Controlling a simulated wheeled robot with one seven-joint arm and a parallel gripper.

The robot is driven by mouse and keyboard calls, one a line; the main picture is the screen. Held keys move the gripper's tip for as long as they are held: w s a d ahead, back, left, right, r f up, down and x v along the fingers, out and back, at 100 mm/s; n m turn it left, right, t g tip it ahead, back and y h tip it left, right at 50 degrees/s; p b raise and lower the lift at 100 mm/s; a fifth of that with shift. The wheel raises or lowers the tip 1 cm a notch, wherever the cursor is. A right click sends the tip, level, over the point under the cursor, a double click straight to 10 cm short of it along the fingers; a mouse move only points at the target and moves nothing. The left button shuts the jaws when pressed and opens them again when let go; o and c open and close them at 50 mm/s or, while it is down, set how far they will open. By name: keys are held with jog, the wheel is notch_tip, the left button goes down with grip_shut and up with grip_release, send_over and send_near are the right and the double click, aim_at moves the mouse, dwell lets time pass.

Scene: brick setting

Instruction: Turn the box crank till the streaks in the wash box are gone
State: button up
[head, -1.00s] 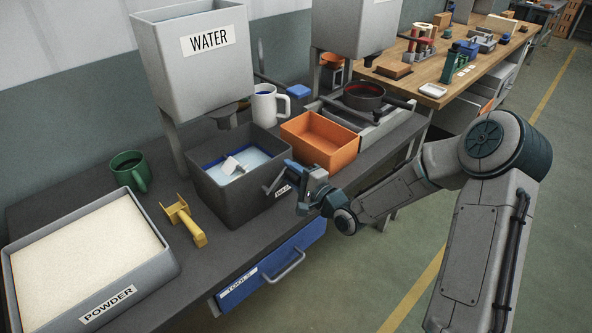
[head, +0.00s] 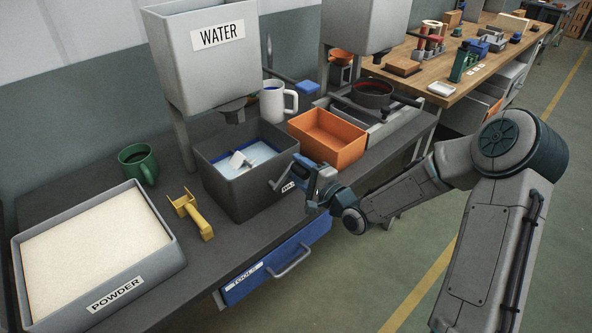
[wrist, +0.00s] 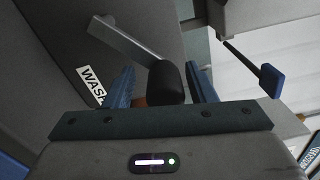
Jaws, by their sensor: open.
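The dark grey wash box (head: 237,198) stands at the front edge of the bench. Its liquid (head: 262,152) looks pale with darker blue along the far and left sides; I cannot make out finer streaks. A white paddle (head: 238,160) sits in it. The metal crank arm (wrist: 118,38) is on the box's front side and ends in a black knob (wrist: 167,84). My gripper (head: 306,181) is at the crank. In the wrist view its blue fingers stand apart, one on each side of the knob, with a gap visible to the right.
An orange tray (head: 345,158) is close right of the wash box. A water tank (head: 205,70) stands above and behind it. A white mug (head: 271,103), a yellow scoop (head: 197,222), a green mug (head: 148,168) and a powder bin (head: 165,268) share the bench. A blue drawer (head: 255,287) is below.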

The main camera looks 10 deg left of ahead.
jog(key=v, duration=1.2)
jog(key=shift+s+d+b, duration=0.2)
jog(key=shift+s+b, duration=0.1)
jog(key=shift+s, duration=0.1)
jog(key=shift+f, duration=0.1)
